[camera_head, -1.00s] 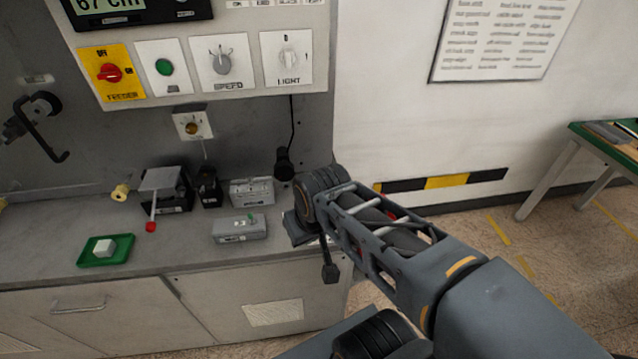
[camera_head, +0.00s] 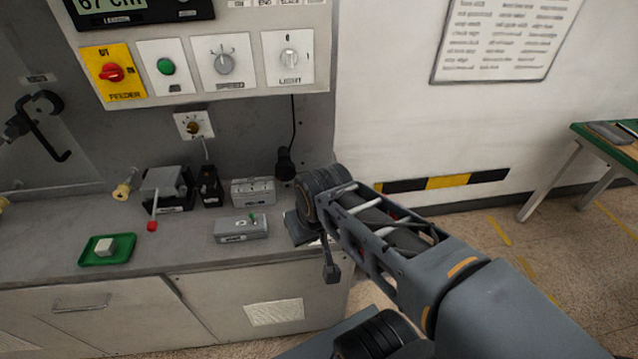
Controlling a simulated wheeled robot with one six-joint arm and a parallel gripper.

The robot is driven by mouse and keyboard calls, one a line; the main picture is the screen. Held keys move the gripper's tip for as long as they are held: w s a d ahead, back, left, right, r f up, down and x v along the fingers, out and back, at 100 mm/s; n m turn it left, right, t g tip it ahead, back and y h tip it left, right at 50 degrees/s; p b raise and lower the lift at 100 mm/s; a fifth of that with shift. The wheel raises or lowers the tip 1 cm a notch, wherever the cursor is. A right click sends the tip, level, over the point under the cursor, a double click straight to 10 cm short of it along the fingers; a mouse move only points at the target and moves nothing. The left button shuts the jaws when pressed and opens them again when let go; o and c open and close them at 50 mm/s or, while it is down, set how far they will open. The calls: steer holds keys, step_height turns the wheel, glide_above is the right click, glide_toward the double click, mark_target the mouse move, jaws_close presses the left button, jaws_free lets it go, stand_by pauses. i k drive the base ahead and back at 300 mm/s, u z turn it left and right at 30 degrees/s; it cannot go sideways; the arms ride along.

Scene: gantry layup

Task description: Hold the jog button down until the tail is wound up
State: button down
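A green push button (camera_head: 166,66) sits on a white plate in the control panel, between the yellow feeder switch (camera_head: 111,73) and the speed knob (camera_head: 224,64). Its small label is too blurred to read, so I cannot be sure it is the jog button. The display (camera_head: 110,5) at the top reads about 67 cm. The tail is not recognisable in this view. My gripper (camera_head: 331,272) hangs at the arm's end by the bench's right front edge, well below and right of the button, touching no button. Its fingers are too small and dark to judge.
The bench (camera_head: 180,240) holds a green tray (camera_head: 122,256) with a pale block, a grey box (camera_head: 241,229) with a small green part, and a device with a red-tipped lever (camera_head: 152,225). A green-edged table (camera_head: 580,130) stands right.

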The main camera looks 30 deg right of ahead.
mark_target(165, 66)
steer(key=k, duration=0.5)
steer(key=u, duration=1.9)
steer(key=i, duration=1.4)
steer(key=z, duration=2.1)
